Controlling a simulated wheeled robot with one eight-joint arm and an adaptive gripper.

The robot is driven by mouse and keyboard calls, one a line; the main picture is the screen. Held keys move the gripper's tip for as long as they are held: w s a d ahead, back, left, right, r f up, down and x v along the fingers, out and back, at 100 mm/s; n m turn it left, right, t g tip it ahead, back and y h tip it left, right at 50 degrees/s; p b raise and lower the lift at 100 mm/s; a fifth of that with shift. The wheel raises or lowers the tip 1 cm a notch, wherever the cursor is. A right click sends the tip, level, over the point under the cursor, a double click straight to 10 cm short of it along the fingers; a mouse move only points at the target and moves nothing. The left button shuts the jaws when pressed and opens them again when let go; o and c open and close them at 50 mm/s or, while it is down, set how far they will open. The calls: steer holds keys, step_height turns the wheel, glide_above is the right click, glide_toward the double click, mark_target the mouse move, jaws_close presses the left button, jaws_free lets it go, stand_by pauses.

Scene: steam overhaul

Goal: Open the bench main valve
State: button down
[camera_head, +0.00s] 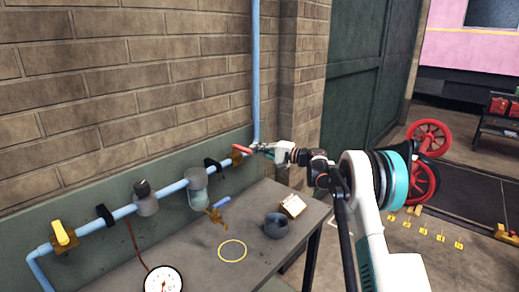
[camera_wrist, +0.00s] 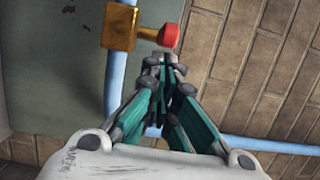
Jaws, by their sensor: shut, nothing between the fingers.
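A valve with a brass body and a red handle (camera_head: 242,149) sits on the blue pipe along the wall, near the pipe's right end. In the wrist view its brass body (camera_wrist: 118,27) is at the top, and the red handle (camera_wrist: 168,36) points right, seen nearly end-on. My gripper (camera_head: 257,147) is shut and empty beside the handle's right end. In the wrist view my gripper's fingertips (camera_wrist: 164,68) are together just below the red handle. I cannot tell whether they touch it. No label shows which valve is the main one.
The blue pipe (camera_head: 115,214) also carries a yellow-handled valve (camera_head: 63,235), a grey fitting (camera_head: 146,200) and a glass-bodied fitting (camera_head: 197,188). The brick wall is close behind.

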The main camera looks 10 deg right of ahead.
steer(key=shift+s+a, duration=0.1)
stand_by(0.3)
steer(key=shift+s+a+m+t+h, duration=0.1)
steer(key=shift+s+m+t+h, duration=0.1)
steer(key=shift+m+t+h, duration=0.1)
